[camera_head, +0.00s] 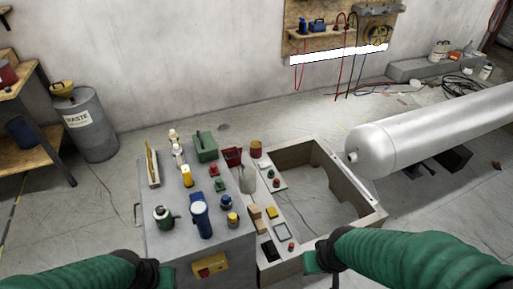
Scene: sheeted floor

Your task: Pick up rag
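I cannot make out a rag for certain. A small red item (232,155) stands at the back right of the grey cabinet top, too small to identify. My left arm comes in at the bottom left in a green sleeve; its dark end (158,273) is in front of the cabinet. My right arm comes in from the bottom right; its end (318,259) is by the front edge of the open-topped bench frame. The fingers of both grippers are too small and partly hidden to read. I see nothing held in either.
The grey cabinet (222,246) carries several bottles, a blue cylinder (201,214) and a green box (205,146). The bench frame (361,200) has a wide opening. A large silver tank (420,135) lies right. A waste drum (88,125) stands left, with clear floor between.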

